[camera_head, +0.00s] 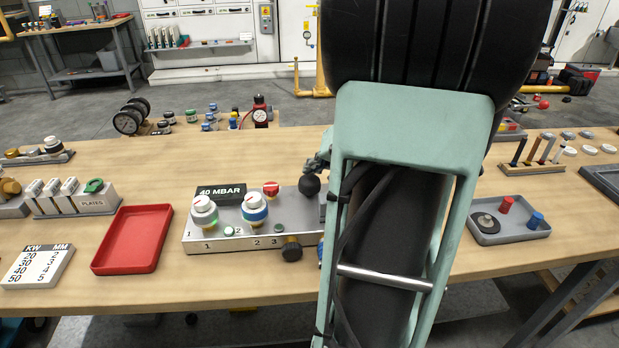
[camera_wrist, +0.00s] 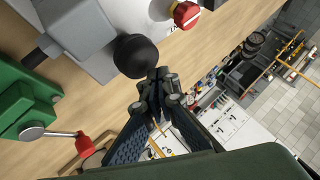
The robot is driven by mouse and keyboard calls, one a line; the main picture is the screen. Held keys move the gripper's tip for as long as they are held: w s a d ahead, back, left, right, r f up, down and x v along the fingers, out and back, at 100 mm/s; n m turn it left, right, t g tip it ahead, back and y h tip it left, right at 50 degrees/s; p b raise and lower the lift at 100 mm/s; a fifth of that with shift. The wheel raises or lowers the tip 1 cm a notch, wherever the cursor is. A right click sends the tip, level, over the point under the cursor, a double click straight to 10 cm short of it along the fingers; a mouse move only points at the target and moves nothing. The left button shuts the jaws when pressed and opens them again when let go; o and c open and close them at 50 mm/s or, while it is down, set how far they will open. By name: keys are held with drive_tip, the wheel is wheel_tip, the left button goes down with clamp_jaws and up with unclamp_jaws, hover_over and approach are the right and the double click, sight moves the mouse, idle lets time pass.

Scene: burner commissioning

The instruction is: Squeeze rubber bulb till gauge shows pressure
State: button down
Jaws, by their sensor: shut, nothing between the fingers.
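The black rubber bulb (camera_head: 310,184) sits at the right end of a grey panel (camera_head: 215,242) on the bench. In the wrist view the bulb (camera_wrist: 137,55) is right by my gripper's fingertips. My gripper (camera_wrist: 158,88) is shut with nothing in it; its tips are beside the bulb, and I cannot tell if they touch it. In the head view my gripper (camera_head: 318,161) shows only partly behind my arm.
The panel bears a "40 MBAR" sign (camera_head: 221,192), two white dial-like knobs and a red knob (camera_head: 271,188). A green part with a red-ended lever (camera_wrist: 60,134) is near my gripper in the wrist view. A red tray (camera_head: 132,239) lies left, a grey tray (camera_head: 509,238) right.

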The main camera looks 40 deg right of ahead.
sight(312, 178)
drive_tip(key=shift+f+b, duration=1.15)
drive_tip(key=shift+b, duration=0.25)
idle(0.9)
drive_tip(key=shift+r, duration=0.1)
drive_tip(key=shift+r+p, duration=0.95)
drive_tip(key=shift+r, duration=0.5)
drive_tip(key=shift+r+p, duration=1.4)
drive_tip(key=shift+r, duration=1.15)
